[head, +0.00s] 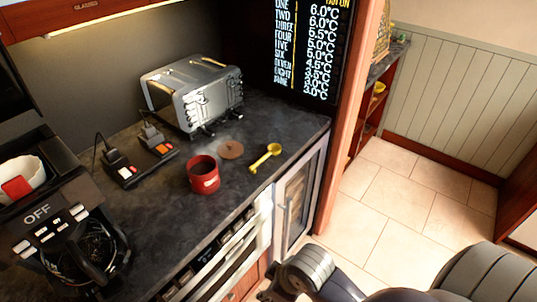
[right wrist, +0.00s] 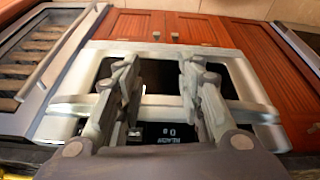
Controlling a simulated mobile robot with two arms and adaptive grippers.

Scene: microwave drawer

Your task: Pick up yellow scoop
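The yellow scoop (head: 266,158) lies on the dark counter in the head view, right of a red canister (head: 203,175) and close to the counter's front edge. Its round bowl points to the upper right and its handle to the lower left. A round brown lid (head: 231,149) lies flat between the canister and the toaster. My right gripper (right wrist: 158,68) is open and empty in the right wrist view, in front of a steel-framed appliance. The scoop does not show in that view. My left gripper is in neither view.
A steel toaster (head: 195,92) stands behind the canister. Two small switch boxes (head: 123,170) with cables sit to the left. A black coffee machine (head: 62,215) fills the counter's left end. A wooden post (head: 352,110) rises past the counter's right end.

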